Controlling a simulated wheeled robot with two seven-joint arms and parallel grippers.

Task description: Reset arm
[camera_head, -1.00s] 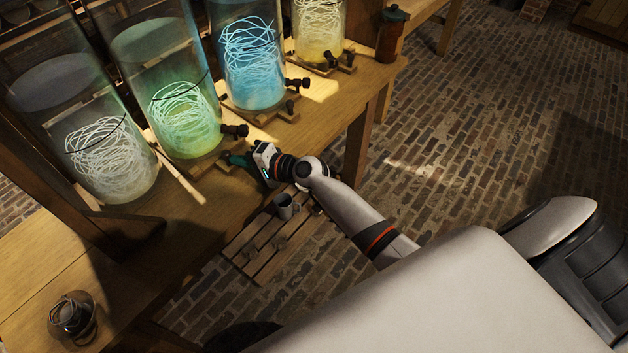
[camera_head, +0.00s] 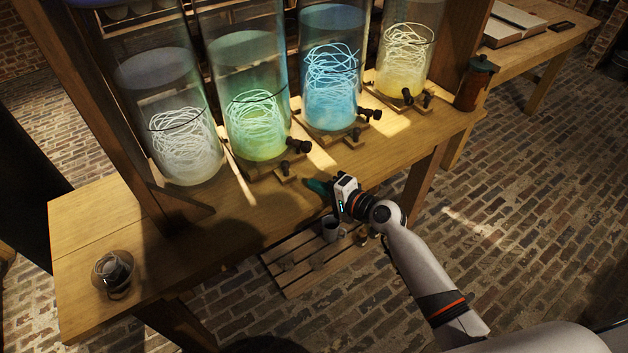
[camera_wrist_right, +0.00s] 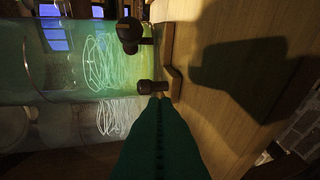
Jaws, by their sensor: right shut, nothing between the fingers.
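My right gripper (camera_head: 318,187) has green fingers and hovers over the front edge of the wooden bench, in front of the green-glowing jar (camera_head: 258,135). Its fingers are shut with nothing between them. In the right wrist view the shut fingers (camera_wrist_right: 160,104) point toward the jar's dark taps (camera_wrist_right: 151,87), which appear just past the tips. Whether they touch cannot be told there, but the head view shows a gap. My right arm reaches in from the lower right. My left gripper is not in view.
A white jar (camera_head: 185,150), a blue jar (camera_head: 331,100) and a yellow jar (camera_head: 405,70) stand on the bench (camera_head: 235,215). A grey mug (camera_head: 332,228) sits on a low slatted pallet (camera_head: 310,282) below. A small glass vessel (camera_head: 112,272) is at left. Brick floor lies open at right.

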